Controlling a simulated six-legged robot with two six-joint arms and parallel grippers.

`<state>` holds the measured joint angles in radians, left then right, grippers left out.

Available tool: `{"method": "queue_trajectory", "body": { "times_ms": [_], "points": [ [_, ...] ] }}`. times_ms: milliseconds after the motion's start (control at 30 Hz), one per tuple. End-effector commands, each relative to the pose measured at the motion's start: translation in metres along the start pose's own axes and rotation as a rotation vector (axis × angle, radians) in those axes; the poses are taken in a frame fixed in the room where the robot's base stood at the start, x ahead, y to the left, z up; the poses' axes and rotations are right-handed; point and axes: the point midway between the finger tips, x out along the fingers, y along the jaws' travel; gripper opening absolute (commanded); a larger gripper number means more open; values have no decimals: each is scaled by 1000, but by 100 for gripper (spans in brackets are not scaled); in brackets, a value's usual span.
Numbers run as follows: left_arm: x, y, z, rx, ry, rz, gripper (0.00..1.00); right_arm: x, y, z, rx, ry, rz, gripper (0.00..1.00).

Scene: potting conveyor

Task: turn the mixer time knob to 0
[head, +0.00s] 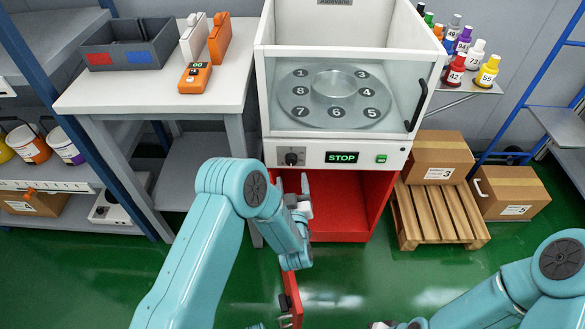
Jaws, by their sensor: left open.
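The mixer (343,95) is a white cabinet with a clear front and a round numbered turntable inside. Its control panel carries a small dark time knob (291,158) at the left, on a dark square plate. A display (341,157) beside it reads STOP in green. The knob's exact pointer setting is too small to read. My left gripper (293,187) is open and empty, just below the knob and apart from it in the picture. My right gripper (382,325) shows only in part at the bottom edge, and its jaws cannot be made out.
A green button (381,158) is right of the display. Below, the red cabinet (338,205) stands open, its door (291,298) swung forward near my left arm. A white table (150,90) stands left; a wooden pallet (437,212) with a carton (440,158) stands right.

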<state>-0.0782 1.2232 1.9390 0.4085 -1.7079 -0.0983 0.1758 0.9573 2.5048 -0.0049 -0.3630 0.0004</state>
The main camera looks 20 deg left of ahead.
Motion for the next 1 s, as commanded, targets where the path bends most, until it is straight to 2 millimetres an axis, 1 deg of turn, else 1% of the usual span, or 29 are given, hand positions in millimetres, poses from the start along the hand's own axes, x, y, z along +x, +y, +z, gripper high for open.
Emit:
{"method": "queue_trajectory", "body": {
  "times_ms": [33,100,200,300,433,700,767,800,867,900,1000],
  "points": [
    [12,-1,0,-1,5,-2,64,2,1,0,0,0,0,43],
    [27,0,0,-1,4,-2,64,4,1,0,0,0,0,43],
    [43,1,1,-1,2,-1,64,5,2,0,0,0,0,43],
    [55,2,1,0,2,0,64,6,2,0,0,0,0,43],
    [62,4,1,0,0,1,64,7,2,0,0,0,0,43],
    [63,4,1,0,-1,2,64,7,2,0,0,0,0,43],
    [63,4,1,0,-1,2,44,7,2,0,0,0,0,43],
    [63,4,1,0,-1,2,31,7,2,0,0,0,0,43],
    [63,4,1,0,-1,2,11,7,2,0,0,0,0,43],
    [63,4,1,0,-1,1,7,7,2,0,0,0,0,43],
    [63,4,1,-1,-1,1,8,7,2,0,0,0,0,43]
  ]
}}
